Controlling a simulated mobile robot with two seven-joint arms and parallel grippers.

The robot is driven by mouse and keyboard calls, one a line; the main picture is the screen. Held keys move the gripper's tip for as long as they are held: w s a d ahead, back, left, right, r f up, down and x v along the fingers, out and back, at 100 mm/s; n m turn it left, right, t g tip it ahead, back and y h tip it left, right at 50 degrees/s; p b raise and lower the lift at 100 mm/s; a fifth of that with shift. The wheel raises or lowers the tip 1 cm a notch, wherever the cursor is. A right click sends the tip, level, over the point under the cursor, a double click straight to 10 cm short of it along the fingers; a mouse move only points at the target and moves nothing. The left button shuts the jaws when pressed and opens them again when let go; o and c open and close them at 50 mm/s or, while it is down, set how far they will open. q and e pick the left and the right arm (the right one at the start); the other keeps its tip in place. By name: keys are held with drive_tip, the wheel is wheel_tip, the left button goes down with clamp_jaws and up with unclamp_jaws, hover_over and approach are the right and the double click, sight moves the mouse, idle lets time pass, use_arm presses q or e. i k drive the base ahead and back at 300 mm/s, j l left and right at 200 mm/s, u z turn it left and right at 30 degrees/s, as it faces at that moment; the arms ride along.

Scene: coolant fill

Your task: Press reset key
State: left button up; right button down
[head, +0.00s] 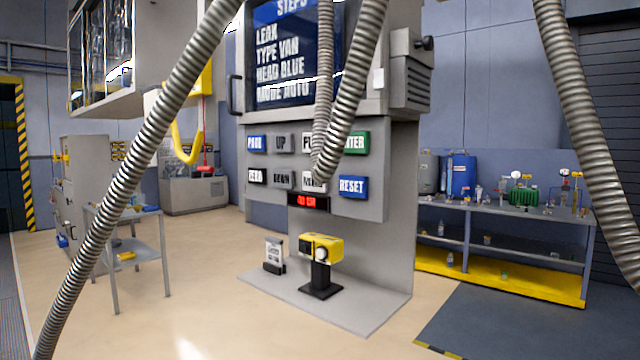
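The blue RESET key (352,186) is in the head view, at the right end of the lower key row on a grey machine panel (376,205). Its face is in plain sight. The green ENTER key (357,142) is above it, partly covered by a ribbed hose. The other keys include a blue one (257,143), UP (284,143) and DOWN (283,180). A small red-lit display (308,201) sits below the lower row. A dark screen (284,55) above lists steps in white text. Neither of my grippers shows in this view.
Ribbed hoses cross close to the camera; I cannot tell whether they are mine. A yellow device (322,246) stands on the machine's base plate (370,312). A bench (520,212) is at right, a small cart (140,249) at left. The floor in front is clear.

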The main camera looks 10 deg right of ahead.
sight(349, 185)
drive_tip(key=i+j, duration=0.35)
drive_tip(key=i+j+z, duration=0.15)
drive_tip(key=i+j, duration=0.15)
drive_tip(key=j, duration=0.2)
